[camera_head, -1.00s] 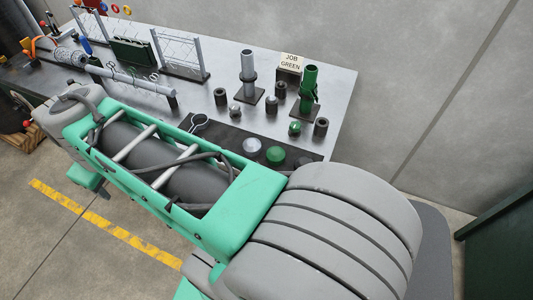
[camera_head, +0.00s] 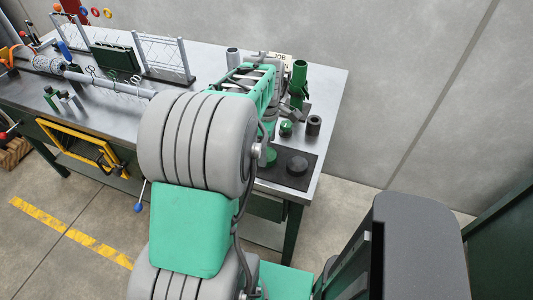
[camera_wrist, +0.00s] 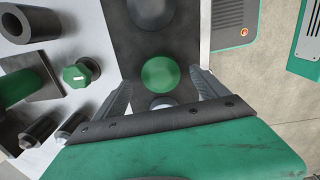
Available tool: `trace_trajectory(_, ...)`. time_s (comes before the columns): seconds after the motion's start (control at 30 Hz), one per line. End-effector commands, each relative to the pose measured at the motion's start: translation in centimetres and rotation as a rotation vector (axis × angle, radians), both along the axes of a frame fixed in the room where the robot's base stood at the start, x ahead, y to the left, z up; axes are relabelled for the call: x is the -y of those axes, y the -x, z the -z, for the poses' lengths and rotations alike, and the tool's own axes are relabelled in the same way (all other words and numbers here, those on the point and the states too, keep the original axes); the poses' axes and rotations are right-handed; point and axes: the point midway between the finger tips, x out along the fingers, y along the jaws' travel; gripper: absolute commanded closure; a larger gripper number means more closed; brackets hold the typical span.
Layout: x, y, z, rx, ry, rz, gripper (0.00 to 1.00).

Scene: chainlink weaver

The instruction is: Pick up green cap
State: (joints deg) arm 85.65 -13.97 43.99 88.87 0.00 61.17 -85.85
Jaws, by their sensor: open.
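The green cap (camera_wrist: 160,76) is a flat round disc on the dark mat (camera_wrist: 122,55). In the wrist view it lies between a dark round cap (camera_wrist: 152,10) and a pale silver one (camera_wrist: 162,102). My gripper (camera_wrist: 160,80) is open, with one grey finger on each side of the green cap in the picture. It holds nothing. I cannot tell the height left between the fingertips and the cap.
A green faceted knob (camera_wrist: 80,72), a dark hollow cylinder (camera_wrist: 30,22) and a green post (camera_head: 299,82) stand beside the mat. The dark cap (camera_head: 297,166) is near the table's front right. A wire rack (camera_head: 160,55) stands at the back left. Floor lies beyond the table edge.

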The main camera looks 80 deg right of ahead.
Motion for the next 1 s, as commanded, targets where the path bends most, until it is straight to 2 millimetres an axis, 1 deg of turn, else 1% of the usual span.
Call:
trace_trajectory(0.03,-0.3,0.0,0.8,0.000,-0.005,0.000,0.16)
trace_trajectory(0.13,-0.2,0.0,2.2,0.000,-0.002,0.000,0.16)
trace_trajectory(0.2,-0.1,0.0,2.6,0.000,0.000,0.000,0.16)
trace_trajectory(0.37,-0.1,0.0,2.7,0.000,0.001,0.000,0.16)
trace_trajectory(0.4,-0.1,0.0,2.7,0.000,0.001,0.000,0.18)
trace_trajectory(1.0,-0.1,0.0,2.6,0.000,0.001,0.001,0.67)
